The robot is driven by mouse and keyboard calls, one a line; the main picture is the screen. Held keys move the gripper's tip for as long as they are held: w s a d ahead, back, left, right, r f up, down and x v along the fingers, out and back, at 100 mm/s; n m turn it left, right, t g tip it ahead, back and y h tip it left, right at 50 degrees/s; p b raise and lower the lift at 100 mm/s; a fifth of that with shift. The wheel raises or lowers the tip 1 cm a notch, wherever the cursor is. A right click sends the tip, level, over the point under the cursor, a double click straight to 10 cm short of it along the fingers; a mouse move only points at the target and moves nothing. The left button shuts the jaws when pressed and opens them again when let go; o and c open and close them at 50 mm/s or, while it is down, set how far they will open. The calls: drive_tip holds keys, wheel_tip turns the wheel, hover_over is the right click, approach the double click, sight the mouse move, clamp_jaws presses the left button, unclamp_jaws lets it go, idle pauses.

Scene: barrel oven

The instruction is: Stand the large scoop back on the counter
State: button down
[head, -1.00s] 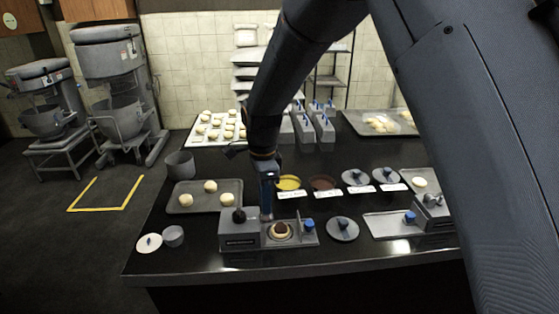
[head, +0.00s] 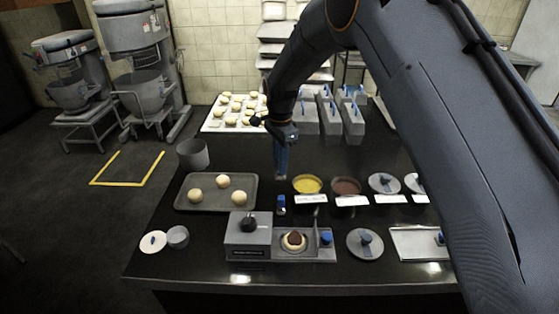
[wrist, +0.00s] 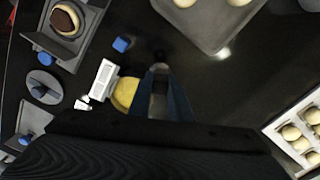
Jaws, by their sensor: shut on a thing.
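My gripper (head: 281,163) points down above the counter (head: 235,160), behind the press and left of the yellow filling bowl (head: 308,184). In the wrist view its two fingers (wrist: 160,92) are close together around a grey piece (wrist: 160,80), which I take to be the large scoop. Most of the held piece is hidden by the fingers, so its tilt and its gap to the counter cannot be told. A small blue-topped item (head: 281,203) stands apart on the counter in front of my gripper; it also shows in the wrist view (wrist: 121,44).
The press (head: 248,236) holds a filled dough piece (head: 293,240). A tray (head: 180,198) with dough balls is to the left, a brown filling bowl (head: 346,187) to the right. Grey bins (head: 327,115) stand behind.

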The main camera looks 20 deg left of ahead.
sight(280, 178)
drive_tip(key=shift+w+a+f, duration=0.15)
drive_tip(key=shift+f, duration=0.1)
drive_tip(key=shift+f+b, duration=1.2)
drive_tip(key=shift+f, duration=1.5)
drive_tip(key=shift+f, duration=0.6)
drive_tip(key=c, duration=1.6)
unclamp_jaws()
drive_tip(key=shift+o, duration=0.2)
